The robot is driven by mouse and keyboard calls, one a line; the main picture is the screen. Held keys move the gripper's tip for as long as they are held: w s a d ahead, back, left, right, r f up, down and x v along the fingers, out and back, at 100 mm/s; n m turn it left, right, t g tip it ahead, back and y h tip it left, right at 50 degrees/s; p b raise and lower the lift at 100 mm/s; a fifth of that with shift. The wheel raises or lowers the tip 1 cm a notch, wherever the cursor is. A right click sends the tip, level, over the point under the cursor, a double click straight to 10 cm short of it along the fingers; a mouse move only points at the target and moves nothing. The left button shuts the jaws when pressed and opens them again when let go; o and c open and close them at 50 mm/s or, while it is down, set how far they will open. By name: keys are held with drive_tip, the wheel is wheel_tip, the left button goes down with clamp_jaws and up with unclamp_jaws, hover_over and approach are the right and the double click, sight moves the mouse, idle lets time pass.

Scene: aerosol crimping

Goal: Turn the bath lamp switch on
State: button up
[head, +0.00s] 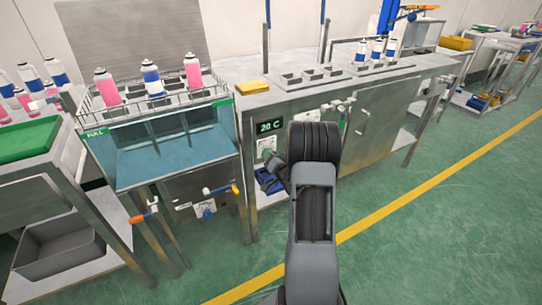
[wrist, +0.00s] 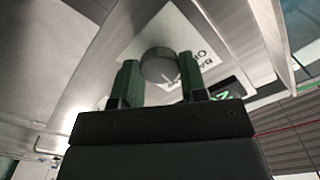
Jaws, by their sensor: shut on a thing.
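The lamp switch is a round dark grey knob (wrist: 158,63) with a pale pointer mark, on a white label plate (wrist: 192,38). Only part of the plate's lettering shows, so I cannot read the switch position. My gripper (wrist: 159,78) has its two green fingers shut on the knob, one on each side. In the head view my gripper (head: 269,160) is at the white plate (head: 266,143) on the steel cabinet front, below the lit "20 C" display (head: 270,126). The knob itself is mostly hidden there.
The water bath (head: 170,155) with a wire rack of cans stands left of the plate. A blue valve or box (head: 268,182) sits just below my gripper. Pipe fittings (head: 335,108) project from the cabinet to the right. The green floor (head: 440,200) in front is clear.

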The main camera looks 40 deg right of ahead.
drive_tip(key=shift+m+p, duration=0.35)
drive_tip(key=shift+m, duration=1.55)
drive_tip(key=o, duration=0.9)
drive_tip(key=s, duration=0.4)
drive_tip(key=s+a+p, duration=0.1)
drive_tip(key=s, duration=0.4)
drive_tip(key=s+a+p, duration=0.1)
drive_tip(key=s, duration=0.3)
drive_tip(key=shift+s, duration=0.3)
